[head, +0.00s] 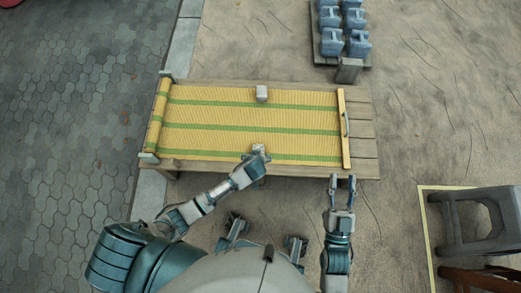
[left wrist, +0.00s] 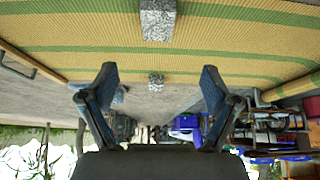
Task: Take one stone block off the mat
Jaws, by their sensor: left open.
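A yellow woven mat (head: 220,117) with green stripes lies on a wooden table. One grey stone block (head: 261,93) sits at the mat's far edge, near the middle. A second stone block (head: 258,148) is at the near green stripe, partly hidden by my left gripper (head: 256,156). In the left wrist view the near block (left wrist: 158,20) looks large at the top and the far block (left wrist: 156,82) small. There my left gripper (left wrist: 158,75) is open, fingers apart, with nothing held. My right gripper (head: 342,184) is open and empty off the table's near edge.
A wooden bar with a handle (head: 346,128) lies along the mat's right end, and a rolled end (head: 156,118) is at the left. Blue containers (head: 331,42) stand on a pallet behind. A grey stool (head: 480,205) stands at right. Bare table planks (head: 361,125) show at right.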

